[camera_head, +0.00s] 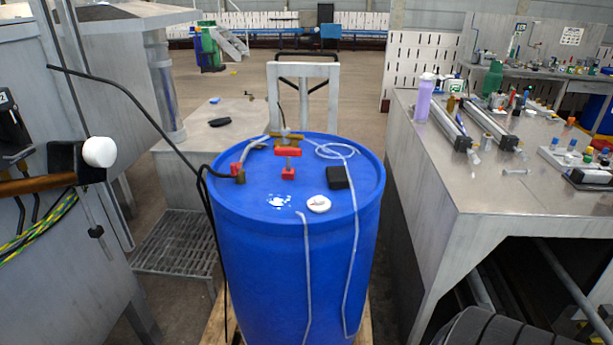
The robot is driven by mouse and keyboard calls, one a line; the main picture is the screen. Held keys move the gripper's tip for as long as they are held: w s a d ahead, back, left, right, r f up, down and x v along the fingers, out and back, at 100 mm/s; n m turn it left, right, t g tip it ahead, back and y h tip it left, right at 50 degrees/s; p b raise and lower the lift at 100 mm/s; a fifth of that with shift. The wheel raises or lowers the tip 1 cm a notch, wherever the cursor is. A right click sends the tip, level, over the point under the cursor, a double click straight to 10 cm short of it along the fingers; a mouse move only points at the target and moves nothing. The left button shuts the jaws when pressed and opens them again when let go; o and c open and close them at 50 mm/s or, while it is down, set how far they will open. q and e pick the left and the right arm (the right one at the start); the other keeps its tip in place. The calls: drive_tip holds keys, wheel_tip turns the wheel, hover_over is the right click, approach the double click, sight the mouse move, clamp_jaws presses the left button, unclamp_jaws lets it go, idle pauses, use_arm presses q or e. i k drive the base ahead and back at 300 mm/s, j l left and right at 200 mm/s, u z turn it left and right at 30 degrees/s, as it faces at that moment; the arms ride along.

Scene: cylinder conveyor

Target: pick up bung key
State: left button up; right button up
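A blue drum (285,270) stands upright in the middle of the view. I cannot tell for sure which thing is the bung key. A brass and red fitting (288,151) stands on the far part of the drum lid, with red parts beside it. A small black block (338,177) and a white round cap (319,204) lie on the lid's right half. A small dark object (220,122) lies on the low grey table (190,150) behind left. Neither of my grippers is in view.
A black hose (150,110) runs from the left machine to the drum. Thin clear tubing (352,235) hangs down its front. A metal workbench (500,195) on the right holds a purple bottle (424,98), cylinders and small parts. The drum lid's near part is mostly clear.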

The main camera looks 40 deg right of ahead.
sight(289, 174)
drive_tip(key=z, duration=1.5)
